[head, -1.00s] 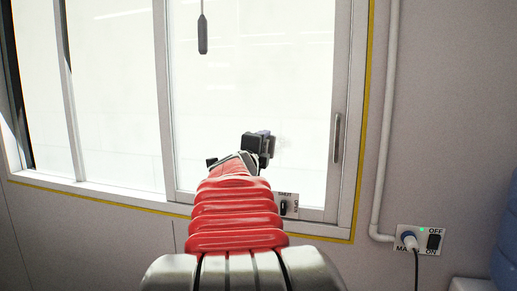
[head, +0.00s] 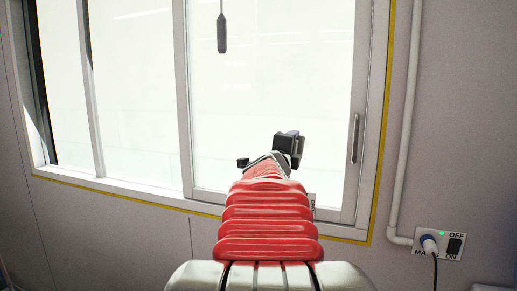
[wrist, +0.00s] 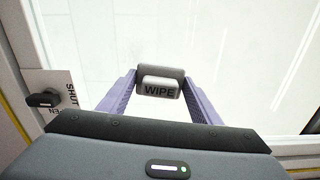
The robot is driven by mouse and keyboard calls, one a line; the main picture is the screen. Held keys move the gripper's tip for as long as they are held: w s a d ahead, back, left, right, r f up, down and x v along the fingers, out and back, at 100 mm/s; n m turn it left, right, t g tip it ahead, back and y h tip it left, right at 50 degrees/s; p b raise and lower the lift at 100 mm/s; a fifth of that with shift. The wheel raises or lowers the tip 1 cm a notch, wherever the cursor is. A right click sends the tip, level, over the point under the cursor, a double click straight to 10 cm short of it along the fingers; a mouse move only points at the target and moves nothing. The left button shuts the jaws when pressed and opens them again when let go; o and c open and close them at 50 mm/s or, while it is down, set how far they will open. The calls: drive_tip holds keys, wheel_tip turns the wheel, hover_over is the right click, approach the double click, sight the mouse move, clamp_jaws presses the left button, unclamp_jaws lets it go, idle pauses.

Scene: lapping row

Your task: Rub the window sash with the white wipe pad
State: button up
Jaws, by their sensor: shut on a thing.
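The window sash (head: 357,190) is a pale frame around bright glass, with a vertical handle (head: 354,138) on its right side. My gripper (head: 289,146) is in front of the lower right part of its glass. In the wrist view, my gripper's purple fingers (wrist: 160,84) are shut on the wipe pad (wrist: 159,90), a whitish-grey block marked WIPE. The glass is behind the pad; I cannot tell whether the two touch. My red arm hides part of the sash's lower edge in the head view.
A small switch plate (wrist: 52,97) marked SHUT is at left in the wrist view. A dark pendant (head: 222,33) hangs before the upper glass. A pipe (head: 402,150) and a plugged-in power outlet (head: 440,244) are on the wall at right.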

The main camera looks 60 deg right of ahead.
sight(312, 147)
drive_tip(key=shift+s+d, duration=0.2)
drive_tip(key=shift+s, duration=0.6)
drive_tip(key=shift+s+d, duration=0.2)
drive_tip(key=shift+s, duration=1.65)
drive_tip(key=a, duration=0.6)
drive_tip(key=shift+s, duration=0.4)
drive_tip(key=shift+a, duration=0.1)
drive_tip(key=a, duration=0.2)
drive_tip(key=shift+s+a, duration=0.2)
drive_tip(key=shift+a, duration=0.15)
